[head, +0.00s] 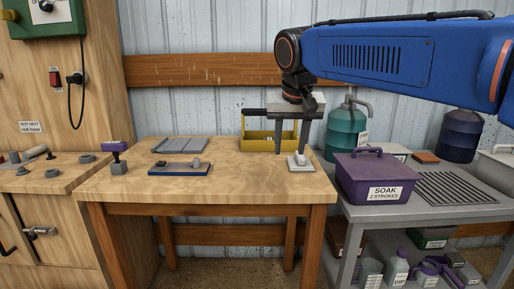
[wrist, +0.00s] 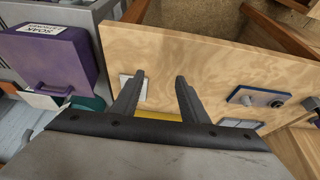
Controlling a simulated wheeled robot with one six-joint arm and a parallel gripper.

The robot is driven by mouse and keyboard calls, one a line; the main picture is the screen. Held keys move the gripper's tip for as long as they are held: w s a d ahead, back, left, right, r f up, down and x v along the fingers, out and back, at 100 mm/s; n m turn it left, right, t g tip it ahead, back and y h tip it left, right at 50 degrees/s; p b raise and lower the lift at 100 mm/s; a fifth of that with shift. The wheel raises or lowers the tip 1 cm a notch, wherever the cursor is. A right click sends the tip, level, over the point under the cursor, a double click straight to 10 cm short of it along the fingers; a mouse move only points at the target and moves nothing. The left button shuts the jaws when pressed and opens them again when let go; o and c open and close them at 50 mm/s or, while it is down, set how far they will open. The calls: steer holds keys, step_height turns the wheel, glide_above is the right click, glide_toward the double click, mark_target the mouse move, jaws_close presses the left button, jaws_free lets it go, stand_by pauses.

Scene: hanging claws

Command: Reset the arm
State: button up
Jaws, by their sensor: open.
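My blue arm reaches in from the right in the head view. My gripper (head: 290,150) points down above the right part of the wooden bench (head: 230,187), its two dark fingers apart with nothing between them. In the wrist view the gripper (wrist: 160,75) also shows open and empty over bare wood. A small white plate with a grey piece (head: 300,166) lies on the bench near the fingertips; in the wrist view the plate (wrist: 126,88) is partly hidden by the left finger. I cannot tell the exact height of the fingers above the bench.
A yellow caddy (head: 258,136) stands behind the gripper, partly hidden. A blue tray with grey parts (head: 178,170), a grey tray (head: 180,145) and a purple-topped tool (head: 117,150) sit further left. A purple SOAK box (head: 375,180) stands on the grey table at right.

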steer(key=s+d+f, duration=1)
steer(key=s+d, duration=0.3)
steer(key=d, duration=0.1)
steer(key=s+d+f, duration=0.3)
steer(key=s+f, duration=0.4)
steer(key=s+d+f, duration=0.3)
steer(key=s+f, duration=0.3)
steer(key=f, duration=0.2)
steer(key=shift+s+d, duration=0.15)
steer(key=shift+s, duration=0.25)
